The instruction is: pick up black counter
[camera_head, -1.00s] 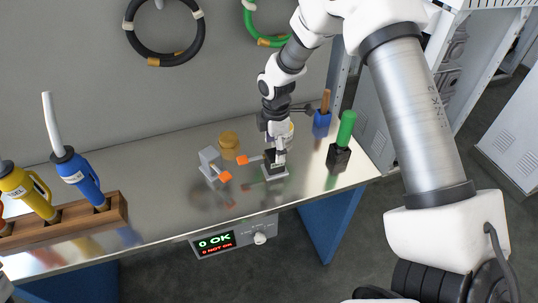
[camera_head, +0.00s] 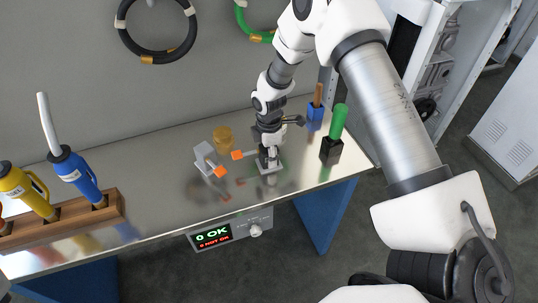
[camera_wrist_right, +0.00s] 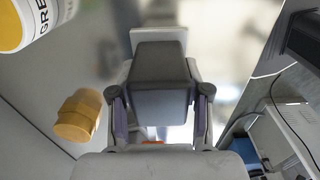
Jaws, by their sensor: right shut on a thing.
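The black counter shows in the right wrist view as a dark grey block (camera_wrist_right: 162,75) between the two fingers. My right gripper (camera_wrist_right: 161,108) is shut on it, with one finger on each side. In the head view my right gripper (camera_head: 268,148) reaches down at a small pale stand (camera_head: 272,169) on the bench. The counter is mostly hidden there by the fingers, and I cannot tell whether it is clear of the stand. My left gripper is not in view.
The brass piece also shows in the wrist view (camera_wrist_right: 78,115). A green-handled tool (camera_head: 338,122) and a blue holder (camera_head: 315,119) are right.

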